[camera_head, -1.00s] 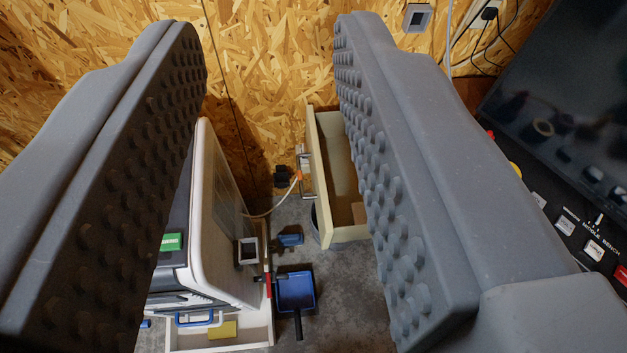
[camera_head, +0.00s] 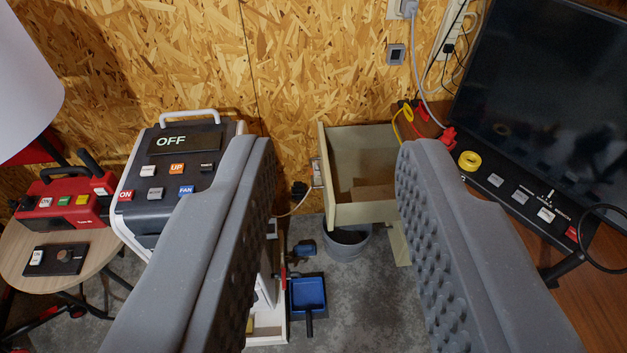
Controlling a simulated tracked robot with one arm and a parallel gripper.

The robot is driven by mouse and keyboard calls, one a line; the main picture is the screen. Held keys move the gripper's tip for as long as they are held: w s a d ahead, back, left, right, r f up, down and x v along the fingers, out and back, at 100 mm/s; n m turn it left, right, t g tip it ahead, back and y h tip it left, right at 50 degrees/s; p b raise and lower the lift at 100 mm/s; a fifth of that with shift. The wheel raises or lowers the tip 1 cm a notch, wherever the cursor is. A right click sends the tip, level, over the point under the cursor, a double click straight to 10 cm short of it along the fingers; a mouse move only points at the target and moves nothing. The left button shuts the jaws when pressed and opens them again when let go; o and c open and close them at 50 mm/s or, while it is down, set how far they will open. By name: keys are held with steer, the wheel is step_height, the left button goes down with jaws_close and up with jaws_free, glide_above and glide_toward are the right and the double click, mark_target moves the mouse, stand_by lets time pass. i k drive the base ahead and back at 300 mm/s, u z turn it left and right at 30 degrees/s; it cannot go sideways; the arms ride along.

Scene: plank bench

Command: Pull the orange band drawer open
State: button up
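A cream drawer (camera_head: 363,213) stands pulled out from the wooden desk on the right, and its inside shows from above. A brown block-like thing (camera_head: 372,194) lies in it. A pale handle (camera_head: 317,172) is on its left-facing front. I cannot make out an orange band on it, as the front is seen nearly edge-on. My gripper (camera_head: 335,150) is open and empty. Its two grey studded fingers appear to either side of the drawer in the picture, and the right finger hides part of the drawer's right side. Neither finger visibly grips it.
A grey bucket (camera_head: 347,244) is below the drawer. A blue dustpan (camera_head: 307,292) lies on the floor. A white machine with an OFF display (camera_head: 172,141) stands left of the drawer. The desk (camera_head: 592,232) carries a dark monitor (camera_head: 545,90). A round table (camera_head: 22,243) is at far left.

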mark_target(358, 163)
steer(key=z, duration=0.25)
steer(key=i, duration=1.3)
steer(key=u, duration=0.5)
